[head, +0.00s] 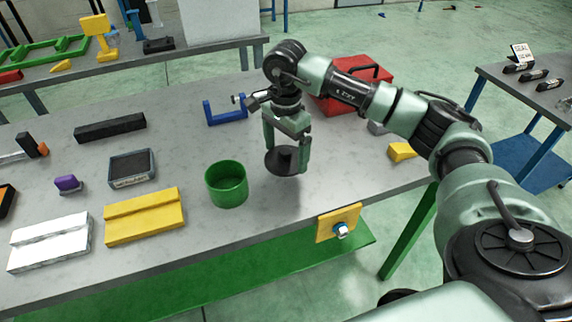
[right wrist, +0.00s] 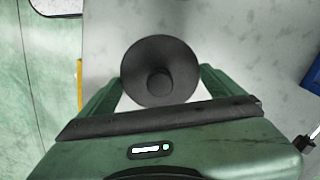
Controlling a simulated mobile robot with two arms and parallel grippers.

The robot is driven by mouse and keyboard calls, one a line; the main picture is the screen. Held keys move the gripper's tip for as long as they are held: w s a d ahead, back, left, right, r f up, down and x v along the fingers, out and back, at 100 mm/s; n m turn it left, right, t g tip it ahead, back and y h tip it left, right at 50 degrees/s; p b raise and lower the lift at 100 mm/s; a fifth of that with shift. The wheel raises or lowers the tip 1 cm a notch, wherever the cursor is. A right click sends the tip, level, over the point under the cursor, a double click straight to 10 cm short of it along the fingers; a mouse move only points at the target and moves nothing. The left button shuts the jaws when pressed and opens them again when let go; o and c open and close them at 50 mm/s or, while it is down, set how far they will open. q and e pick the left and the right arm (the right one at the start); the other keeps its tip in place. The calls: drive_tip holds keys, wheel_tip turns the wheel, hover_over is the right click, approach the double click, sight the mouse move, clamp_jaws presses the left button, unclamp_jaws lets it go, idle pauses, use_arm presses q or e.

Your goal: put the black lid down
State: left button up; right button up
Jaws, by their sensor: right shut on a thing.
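The black lid (head: 279,162) is a round dark disc with a knob on top, held in my right gripper (head: 287,150). In the head view it appears a little above the grey table, to the right of the green open cylinder. In the right wrist view the round lid (right wrist: 160,72) and its knob show between the two green fingers (right wrist: 158,92). The fingers are shut on the lid; the exact contact at the knob is hard to see. My left gripper is not in view.
The green open container (head: 227,190) stands just left of the lid. A red toolbox (head: 352,90) stands behind right. Bare table (head: 270,215) lies in front.

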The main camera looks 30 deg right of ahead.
sight(285, 161)
drive_tip(key=shift+a+f, duration=0.1)
drive_tip(key=shift+f, duration=0.7)
wheel_tip(285, 161, down, 3)
drive_tip(key=shift+f+p, duration=0.2)
drive_tip(key=shift+p, duration=0.2)
drive_tip(key=shift+f, duration=0.45)
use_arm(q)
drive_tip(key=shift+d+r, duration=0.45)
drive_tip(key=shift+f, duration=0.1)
use_arm(e)
drive_tip(key=shift+f, duration=0.1)
drive_tip(key=o, duration=1)
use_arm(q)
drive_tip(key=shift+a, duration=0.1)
